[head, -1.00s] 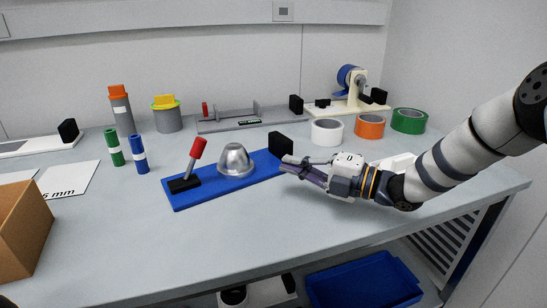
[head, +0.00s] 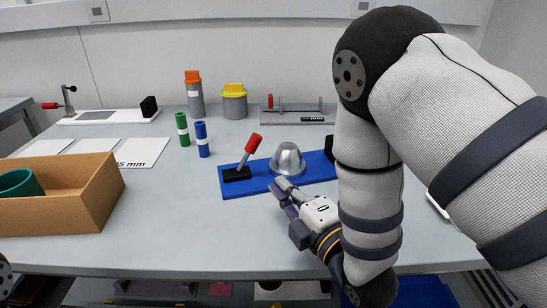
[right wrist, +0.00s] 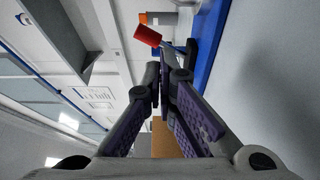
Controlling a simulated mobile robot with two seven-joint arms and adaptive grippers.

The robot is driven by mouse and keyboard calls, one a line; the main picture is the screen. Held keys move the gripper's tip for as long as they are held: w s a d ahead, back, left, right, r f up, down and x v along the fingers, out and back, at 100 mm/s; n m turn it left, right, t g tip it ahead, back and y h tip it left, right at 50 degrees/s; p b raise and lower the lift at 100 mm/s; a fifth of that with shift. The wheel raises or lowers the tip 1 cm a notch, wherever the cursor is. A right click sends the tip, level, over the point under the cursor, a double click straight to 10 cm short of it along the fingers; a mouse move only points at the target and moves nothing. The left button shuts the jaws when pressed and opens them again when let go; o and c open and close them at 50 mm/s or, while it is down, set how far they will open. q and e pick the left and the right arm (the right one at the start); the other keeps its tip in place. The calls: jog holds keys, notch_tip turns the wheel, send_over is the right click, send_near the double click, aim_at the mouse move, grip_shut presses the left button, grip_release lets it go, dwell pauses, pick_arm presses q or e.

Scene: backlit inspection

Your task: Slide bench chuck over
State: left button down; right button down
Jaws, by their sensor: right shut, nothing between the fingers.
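The bench chuck appears to be the blue board (head: 256,183) on the grey table. It carries a silver dome (head: 288,160), a lever with a red handle (head: 254,143) and a black block (head: 329,144), partly behind my arm. My right gripper (head: 278,189) is shut and empty at the board's front edge, just in front of the dome; I cannot tell if it touches. In the right wrist view the fingers (right wrist: 165,82) converge, with the red handle (right wrist: 148,36) and blue board (right wrist: 207,50) beyond. My left gripper is not in view.
A cardboard box (head: 95,213) with a green roll stands at left. Green (head: 183,130) and blue (head: 202,140) cylinders stand behind the board's left end. Grey canisters (head: 235,104) and a grey fixture (head: 290,116) are at the back. The front table strip is clear.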

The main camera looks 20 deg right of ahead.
aim_at(293, 151)
jog(key=w, duration=0.2)
jog(key=w+a, duration=0.1)
jog(key=w, duration=0.4)
jog(key=shift+w+a+f+b, duration=0.15)
jog(key=shift+w+a+b, duration=0.1)
jog(key=shift+w+b, duration=0.05)
jog(key=d, duration=0.1)
jog(key=w+d, duration=0.1)
jog(key=d, duration=0.1)
jog(key=shift+w+d, duration=0.1)
jog(key=shift+w, duration=0.15)
jog(key=shift+w+d, duration=0.1)
jog(key=shift+d, duration=0.1)
jog(key=d, duration=0.1)
jog(key=w+d, duration=0.1)
jog(key=d, duration=0.1)
jog(key=w+d, duration=0.1)
jog(key=shift+d, duration=0.25)
jog(key=shift+a, duration=0.1)
